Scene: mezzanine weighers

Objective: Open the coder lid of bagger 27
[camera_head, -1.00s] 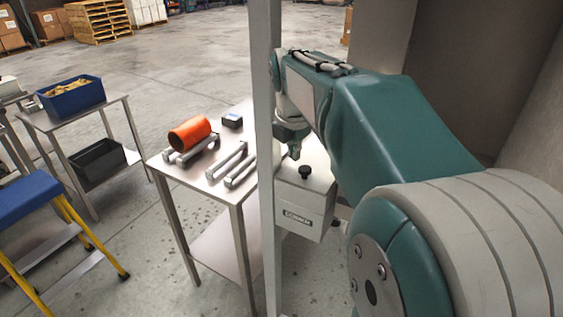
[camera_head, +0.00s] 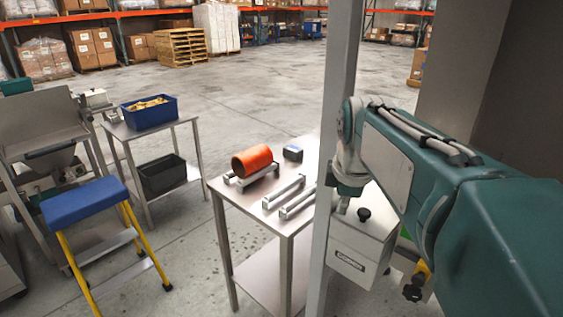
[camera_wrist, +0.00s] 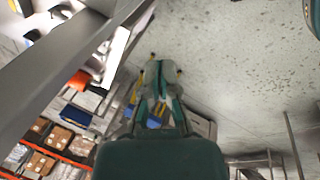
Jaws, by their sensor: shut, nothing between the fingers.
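A pale grey box with a dark label (camera_head: 349,260) stands just right of the grey upright post; it looks like the coder, but I cannot read its label clearly. A black knob (camera_head: 364,214) sits on its flat top, which appears closed. My gripper (camera_wrist: 158,64) is shut and empty in the wrist view, with its fingers pointing away from the camera. In the head view my arm's end is above and behind the box's top, and my fingers are hidden or not distinguishable. I cannot tell whether they touch the box.
The grey post (camera_head: 334,150) stands close beside my arm. A steel table (camera_head: 238,200) left of it holds an orange roll (camera_head: 252,160) and metal bars. A blue step stool (camera_head: 84,200) and a stand with a blue bin (camera_head: 150,112) are farther left. Open floor lies beyond.

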